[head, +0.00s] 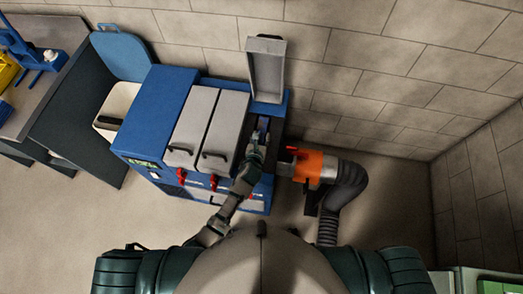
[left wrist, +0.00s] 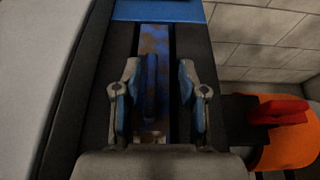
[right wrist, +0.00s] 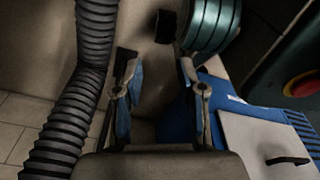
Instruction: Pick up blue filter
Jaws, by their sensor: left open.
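The blue filter (left wrist: 151,85) shows in the left wrist view as a dark blue upright piece inside a narrow open slot of the blue machine. Its lower part is dark and hard to make out. My left gripper (left wrist: 152,92) is open, with one finger on each side of the filter and a gap on both sides. In the head view my left gripper (head: 258,143) reaches into the open compartment and hides most of the filter. My right gripper (right wrist: 160,85) is open and empty in the right wrist view. It is outside the head view.
The compartment's grey lid (head: 267,68) stands raised at the back. Two closed grey lids (head: 207,125) lie to its left. An orange fitting (head: 315,167) with a red handle and a black ribbed hose (head: 345,190) are close on the right. A brick wall stands behind.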

